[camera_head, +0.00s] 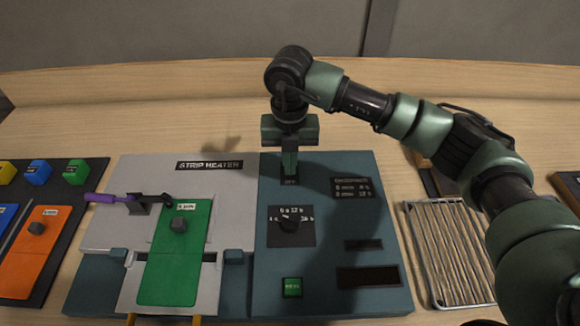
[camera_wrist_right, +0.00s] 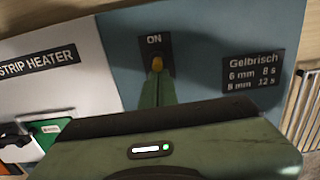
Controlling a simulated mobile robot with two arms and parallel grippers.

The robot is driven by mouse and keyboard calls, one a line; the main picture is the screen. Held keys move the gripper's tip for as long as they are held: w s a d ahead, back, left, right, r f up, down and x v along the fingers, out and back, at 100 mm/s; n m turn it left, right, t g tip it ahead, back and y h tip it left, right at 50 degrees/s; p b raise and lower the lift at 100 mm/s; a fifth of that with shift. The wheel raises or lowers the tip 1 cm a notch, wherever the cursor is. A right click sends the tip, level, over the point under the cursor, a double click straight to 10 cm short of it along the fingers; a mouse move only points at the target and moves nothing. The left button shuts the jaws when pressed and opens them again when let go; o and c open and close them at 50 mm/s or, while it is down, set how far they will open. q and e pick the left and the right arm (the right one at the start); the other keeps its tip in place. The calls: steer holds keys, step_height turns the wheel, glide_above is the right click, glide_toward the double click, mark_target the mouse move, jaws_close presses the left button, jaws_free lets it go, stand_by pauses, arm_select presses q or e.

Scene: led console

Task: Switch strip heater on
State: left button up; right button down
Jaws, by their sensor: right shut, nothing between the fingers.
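The strip heater console has a pale panel (camera_head: 130,175) marked STRIP HEATER on the left and a blue-grey panel (camera_head: 350,215) on the right. Its switch (camera_wrist_right: 157,63) has a small orange-yellow tip on a dark plate, below the word ON in the wrist view; OFF shows at the plate's near edge in the head view. My right gripper (camera_head: 289,172) points down over the switch, shut and empty. Its fingertips (camera_wrist_right: 157,76) are right at the near side of the switch tip; whether they touch cannot be told. The fingers hide the lever's base and its exact tilt. My left gripper is out of view.
The blue-grey panel also has a dial (camera_head: 289,225) and a green button (camera_head: 292,288). A green sheet (camera_head: 175,255) lies on the pale part beside a purple-handled clamp (camera_head: 110,198).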

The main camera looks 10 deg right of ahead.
mark_target(290, 182)
steer(key=shift+r, duration=0.15)
steer(key=shift+r+p, duration=0.65)
steer(key=shift+r, duration=0.25)
steer(key=r, duration=0.1)
steer(key=r+p, duration=0.1)
steer(key=r, duration=0.1)
steer(key=r+p, duration=0.1)
steer(key=r, duration=0.1)
steer(key=shift+s+a, duration=0.1)
steer(key=shift+s, duration=0.25)
